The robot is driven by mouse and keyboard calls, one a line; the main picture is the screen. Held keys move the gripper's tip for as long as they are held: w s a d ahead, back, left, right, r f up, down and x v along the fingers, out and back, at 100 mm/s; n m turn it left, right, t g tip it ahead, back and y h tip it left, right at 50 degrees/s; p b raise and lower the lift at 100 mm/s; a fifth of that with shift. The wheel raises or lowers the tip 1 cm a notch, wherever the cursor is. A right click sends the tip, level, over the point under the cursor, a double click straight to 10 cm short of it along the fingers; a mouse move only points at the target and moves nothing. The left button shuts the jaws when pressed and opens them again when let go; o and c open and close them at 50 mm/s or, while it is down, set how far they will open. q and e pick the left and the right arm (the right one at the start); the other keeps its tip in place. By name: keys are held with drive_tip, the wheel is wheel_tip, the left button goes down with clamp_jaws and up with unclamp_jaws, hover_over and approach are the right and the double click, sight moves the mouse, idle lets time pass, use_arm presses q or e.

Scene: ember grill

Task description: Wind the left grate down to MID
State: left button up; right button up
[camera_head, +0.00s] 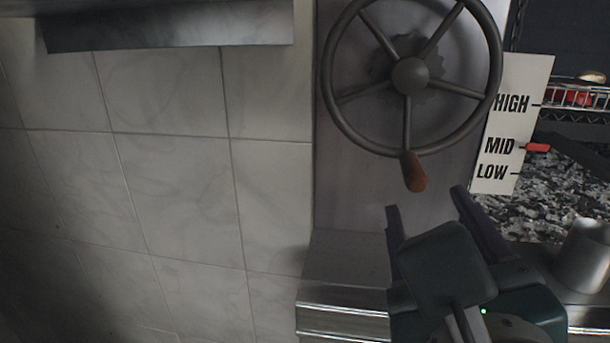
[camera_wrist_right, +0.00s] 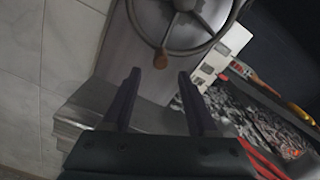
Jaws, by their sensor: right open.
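A dark spoked wheel (camera_head: 410,76) is mounted on a grey metal panel. Its wooden handle (camera_head: 414,172) is at the bottom of the rim. The white scale plate (camera_head: 522,85), marked HIGH, MID and LOW, stands right of the wheel. A red pointer (camera_head: 537,147) is level with the MID mark. My right gripper (camera_head: 427,200) is open and empty, its fingertips just below the handle in the head view. In the right wrist view, the handle (camera_wrist_right: 160,59) appears between and beyond the open fingertips (camera_wrist_right: 159,74). My left gripper is not in view.
A wire rack (camera_head: 604,98) with red items is at the right edge, near the HIGH level. Speckled coals (camera_head: 510,212) lie below it. A metal cup (camera_head: 582,255) stands at lower right. A steel ledge (camera_head: 340,312) is below the panel. Tiled wall (camera_head: 170,190) fills the left.

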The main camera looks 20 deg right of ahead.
sight(413, 171)
drive_tip(key=x, duration=0.9)
drive_tip(key=shift+r+p, duration=0.1)
drive_tip(key=shift+p, duration=0.3)
clamp_jaws()
idle(0.8)
